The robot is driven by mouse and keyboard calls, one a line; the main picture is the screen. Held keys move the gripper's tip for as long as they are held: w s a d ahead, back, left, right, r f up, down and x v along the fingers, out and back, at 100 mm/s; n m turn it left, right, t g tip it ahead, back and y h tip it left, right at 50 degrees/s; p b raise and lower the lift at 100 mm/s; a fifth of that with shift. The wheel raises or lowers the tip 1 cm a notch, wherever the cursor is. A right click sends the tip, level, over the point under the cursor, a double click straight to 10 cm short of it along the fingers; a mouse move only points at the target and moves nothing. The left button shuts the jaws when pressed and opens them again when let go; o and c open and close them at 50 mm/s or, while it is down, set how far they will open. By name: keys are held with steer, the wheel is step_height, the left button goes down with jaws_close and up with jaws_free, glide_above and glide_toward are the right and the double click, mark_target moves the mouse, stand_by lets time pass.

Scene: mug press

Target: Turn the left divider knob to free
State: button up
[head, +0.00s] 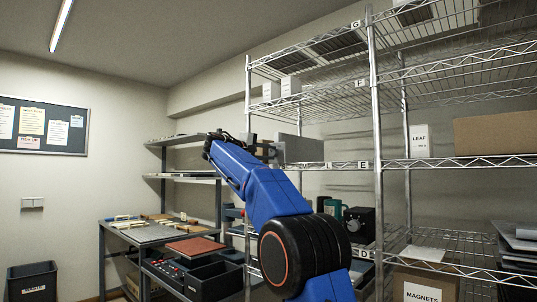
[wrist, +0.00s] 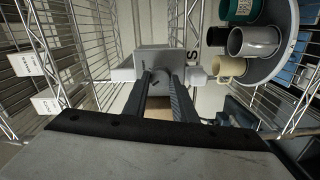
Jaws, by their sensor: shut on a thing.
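My gripper (wrist: 162,80) reaches toward the wire shelf, and its two dark fingers are shut on a small grey knob (wrist: 160,74). The knob sits in front of a light grey square block (wrist: 162,57), with a pale piece sticking out on each side. In the head view my gripper (head: 268,151) is beside an upright grey plate (head: 300,149) at the shelf level marked L and E. The knob is hidden there by my arm and gripper. I cannot read any mark showing the knob's turn.
A round grey tray (wrist: 284,66) carries several mugs at the upper right of the wrist view. Wire shelf posts (head: 376,120) and rails stand close to my arm. A cardboard box (head: 495,134) is on the right. A workbench (head: 150,234) with bins is at left.

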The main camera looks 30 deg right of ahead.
steer(key=o, duration=1)
steer(key=shift+o, duration=0.2)
steer(key=v, duration=1.7)
steer(key=shift+a, duration=0.25)
steer(key=s+d+f+n+y, duration=0.15)
steer(key=s+f+y, duration=0.25)
steer(key=s+f, duration=0.65)
steer(key=s+d+f+y, duration=0.35)
steer(key=s+f, duration=0.35)
steer(key=f, duration=0.6)
steer(key=s+a+f+m+y, duration=0.1)
steer(key=s+a+f+y, duration=0.3)
steer(key=s+f, duration=1)
steer(key=s+a+f+m+g+y, duration=0.1)
steer(key=s+a+f+y, duration=0.4)
steer(key=s+f, duration=1)
step_height(320, 180, down, 5)
steer(key=shift+a+f+m, duration=0.15)
steer(key=shift+a+m, duration=0.55)
steer(key=shift+m, duration=0.05)
